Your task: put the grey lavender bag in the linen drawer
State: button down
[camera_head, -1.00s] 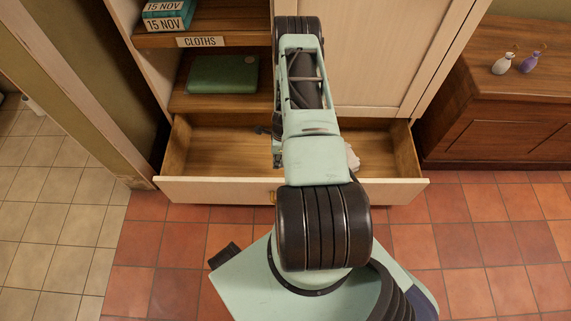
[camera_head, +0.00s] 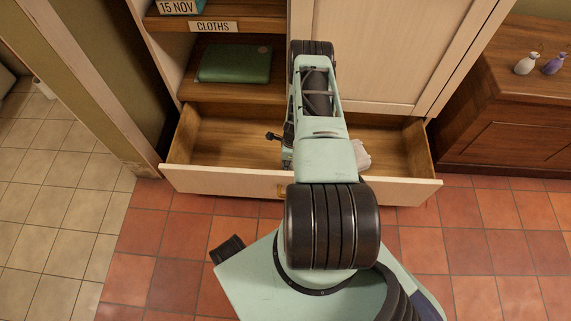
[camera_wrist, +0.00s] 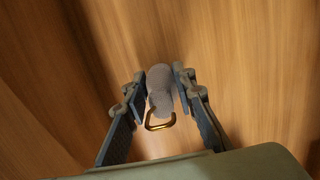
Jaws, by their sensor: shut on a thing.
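The grey lavender bag (camera_wrist: 159,98) is a small soft grey bundle with a gold ring (camera_wrist: 158,122). In the wrist view it sits between the two fingers of my gripper (camera_wrist: 160,76), which is shut on it. Blurred wood fills the background there. The linen drawer (camera_head: 228,140) is pulled open at the wardrobe's base, its pale front facing me. My arm reaches over the drawer; a dark part of my gripper (camera_head: 274,136) shows left of the arm above it. The bag is hidden by my arm in the head view.
A pale item (camera_head: 362,160) lies in the drawer right of my arm. A green folded thing (camera_head: 234,63) is on the shelf above, under the CLOTHS label (camera_head: 213,27). A white bag (camera_head: 526,64) and a purple bag (camera_head: 553,65) stand on the cabinet at right. The drawer's left part is empty.

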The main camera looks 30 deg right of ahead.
jog(key=c, duration=1.6)
grip_release()
jog(key=r+p, duration=0.1)
jog(key=r, duration=0.3)
jog(key=r+p, duration=0.2)
jog(key=r, duration=0.2)
jog(key=s+d+r+p, duration=0.1)
jog(key=r, duration=0.3)
jog(key=shift+d+r, duration=0.1)
